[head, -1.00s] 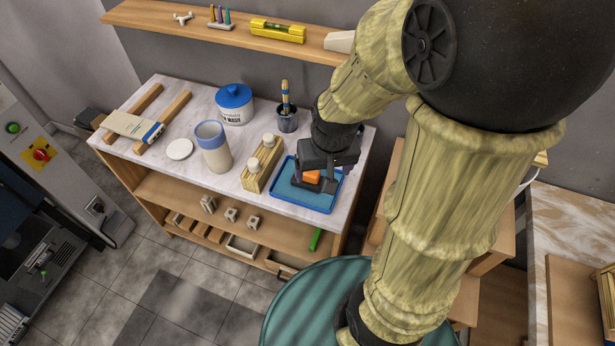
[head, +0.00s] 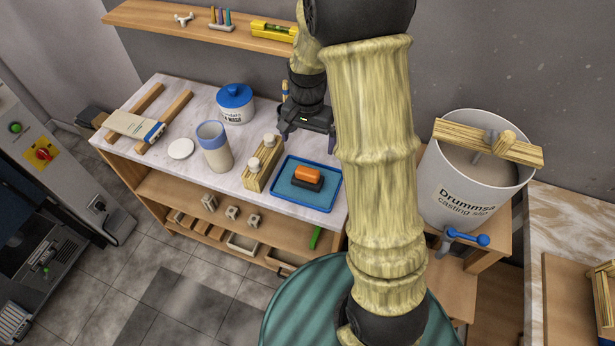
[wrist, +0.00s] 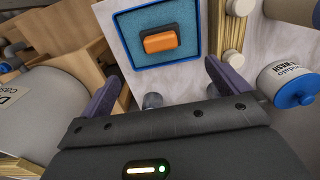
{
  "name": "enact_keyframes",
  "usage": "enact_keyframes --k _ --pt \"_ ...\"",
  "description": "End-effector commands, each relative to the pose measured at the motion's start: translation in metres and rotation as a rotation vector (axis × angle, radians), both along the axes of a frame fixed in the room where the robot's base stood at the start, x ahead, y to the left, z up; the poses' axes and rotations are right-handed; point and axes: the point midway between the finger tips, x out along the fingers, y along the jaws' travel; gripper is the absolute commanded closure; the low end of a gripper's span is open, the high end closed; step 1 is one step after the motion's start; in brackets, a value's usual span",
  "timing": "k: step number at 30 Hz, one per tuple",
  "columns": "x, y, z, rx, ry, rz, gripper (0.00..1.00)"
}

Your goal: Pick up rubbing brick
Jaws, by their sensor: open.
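The rubbing brick (head: 307,177), orange on top and dark below, lies on the blue-rimmed tray (head: 289,205) at the right of the marble-topped bench. In the wrist view the brick (wrist: 160,40) shows its orange face at the upper middle, on the tray's blue surface. My gripper (head: 306,142) is above the back of the bench, behind the tray and apart from the brick. In the wrist view its two dark fingers (wrist: 165,82) are spread wide with nothing between them.
A wooden holder with white knobs (head: 262,165) stands just left of the tray. A blue-rimmed cup (head: 214,148) and a blue-lidded jar (head: 235,105) stand further left. A large casting slip bucket (head: 470,180) stands to the right. A shelf (head: 150,16) runs along the wall.

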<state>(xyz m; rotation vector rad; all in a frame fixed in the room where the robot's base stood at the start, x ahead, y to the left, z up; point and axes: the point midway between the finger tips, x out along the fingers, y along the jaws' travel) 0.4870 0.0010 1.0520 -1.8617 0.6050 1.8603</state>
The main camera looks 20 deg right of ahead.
Motion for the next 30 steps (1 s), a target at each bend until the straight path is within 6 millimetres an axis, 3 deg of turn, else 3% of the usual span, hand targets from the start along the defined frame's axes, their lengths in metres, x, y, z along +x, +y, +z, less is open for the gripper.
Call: enact_keyframes --k 18,23,30 --pt "-0.001 0.000 -0.100 -0.001 0.004 0.000 0.00" --pt "-0.001 0.000 -0.111 0.000 0.001 0.000 0.00" --pt "0.000 0.000 -0.112 0.000 0.000 0.001 0.00"
